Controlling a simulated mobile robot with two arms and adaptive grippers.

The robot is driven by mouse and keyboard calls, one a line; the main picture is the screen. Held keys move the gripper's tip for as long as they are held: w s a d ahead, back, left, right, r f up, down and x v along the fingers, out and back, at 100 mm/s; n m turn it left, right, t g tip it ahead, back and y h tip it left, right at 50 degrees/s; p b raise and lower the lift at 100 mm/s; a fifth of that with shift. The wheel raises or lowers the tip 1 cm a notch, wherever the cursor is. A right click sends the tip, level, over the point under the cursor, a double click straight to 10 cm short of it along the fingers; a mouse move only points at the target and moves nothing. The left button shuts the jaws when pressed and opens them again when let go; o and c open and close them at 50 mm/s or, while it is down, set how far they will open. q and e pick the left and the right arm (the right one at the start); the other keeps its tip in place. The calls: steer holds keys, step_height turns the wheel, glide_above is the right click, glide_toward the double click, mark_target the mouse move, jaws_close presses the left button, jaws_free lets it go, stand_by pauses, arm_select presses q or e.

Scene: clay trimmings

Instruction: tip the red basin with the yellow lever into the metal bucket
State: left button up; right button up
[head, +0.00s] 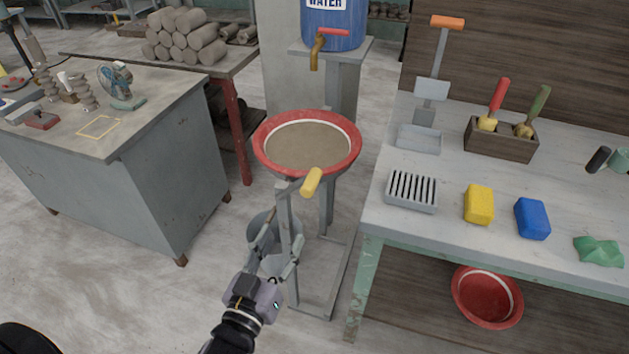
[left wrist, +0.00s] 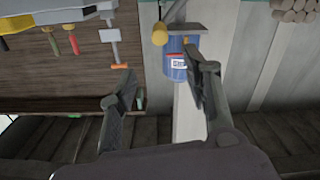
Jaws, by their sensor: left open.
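The red basin (head: 265,157) sits level in a grey stand and holds grey-brown contents. Its yellow lever (head: 312,181) sticks out at the front; the yellow knob also shows in the left wrist view (left wrist: 159,34). The metal bucket (head: 260,222) stands low beside the stand, partly hidden by my left gripper. My left gripper (head: 283,236) is open and empty, below and to the left of the lever, apart from it. In the left wrist view the fingers (left wrist: 160,65) are spread with the knob beyond them. My right gripper is not in view.
A workbench (head: 400,225) on the right bears a slotted grey block, yellow and blue blocks and a tool box (head: 500,147). Another red basin (head: 487,297) is under it. A blue water barrel (head: 335,25) stands behind.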

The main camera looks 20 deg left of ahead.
mark_target(310, 183)
arm_select(q)
steer(key=w, duration=0.5)
steer(key=w+p, duration=0.1)
steer(key=w, duration=0.5)
steer(key=w+p, duration=0.1)
steer(key=w, duration=0.5)
steer(key=shift+w+d, duration=0.1)
steer(key=shift+d, duration=0.2)
steer(key=shift+c, duration=0.6)
jaws_close()
